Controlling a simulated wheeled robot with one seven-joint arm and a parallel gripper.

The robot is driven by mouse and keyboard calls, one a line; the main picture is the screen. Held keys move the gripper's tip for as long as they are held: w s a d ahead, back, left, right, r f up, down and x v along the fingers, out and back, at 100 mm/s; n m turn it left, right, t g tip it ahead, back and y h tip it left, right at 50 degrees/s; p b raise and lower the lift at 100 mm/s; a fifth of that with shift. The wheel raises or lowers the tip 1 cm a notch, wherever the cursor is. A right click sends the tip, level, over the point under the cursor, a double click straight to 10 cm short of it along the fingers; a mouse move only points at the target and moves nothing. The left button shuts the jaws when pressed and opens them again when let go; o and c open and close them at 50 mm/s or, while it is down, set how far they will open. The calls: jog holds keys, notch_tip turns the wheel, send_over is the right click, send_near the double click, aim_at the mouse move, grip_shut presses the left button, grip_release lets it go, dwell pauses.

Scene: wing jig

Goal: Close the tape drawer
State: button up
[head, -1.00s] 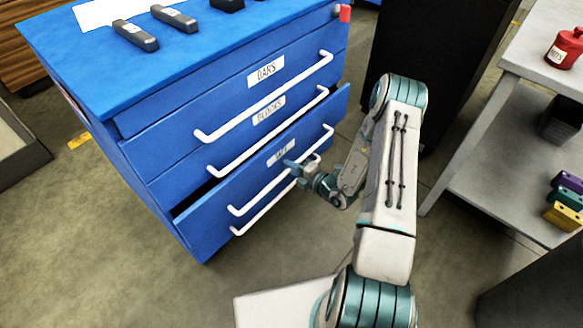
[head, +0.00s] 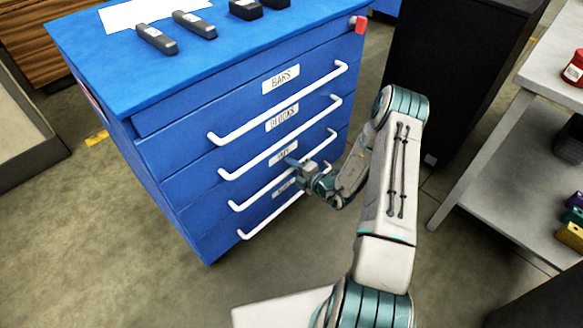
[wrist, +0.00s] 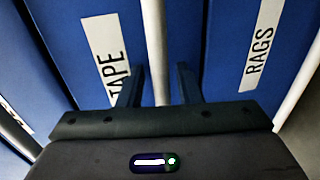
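The tape drawer (head: 250,182) is the third one down in the blue cabinet, and its front looks flush with its neighbours. Its white bar handle (head: 247,203) runs across the front. In the wrist view the TAPE label (wrist: 107,55) is left of the handle (wrist: 157,45). My gripper (head: 297,166) is at the right part of this handle. In the wrist view the gripper's two fingers (wrist: 159,86) are apart, one on each side of the handle, with gaps showing beside it. Whether a finger touches the drawer front is not clear.
The bars drawer (head: 240,110) and blocks drawer (head: 215,160) above look shut. The rags drawer (wrist: 233,40) is below. Several dark objects lie on the cabinet top (head: 130,75). A black cabinet (head: 450,80) and grey shelf table (head: 500,165) stand at right.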

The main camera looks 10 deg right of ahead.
jog(key=p+v, duration=0.3)
jog(key=v, duration=1)
jog(key=shift+s+r, duration=0.15)
jog(key=shift+s, duration=0.15)
jog(key=shift+d, duration=0.1)
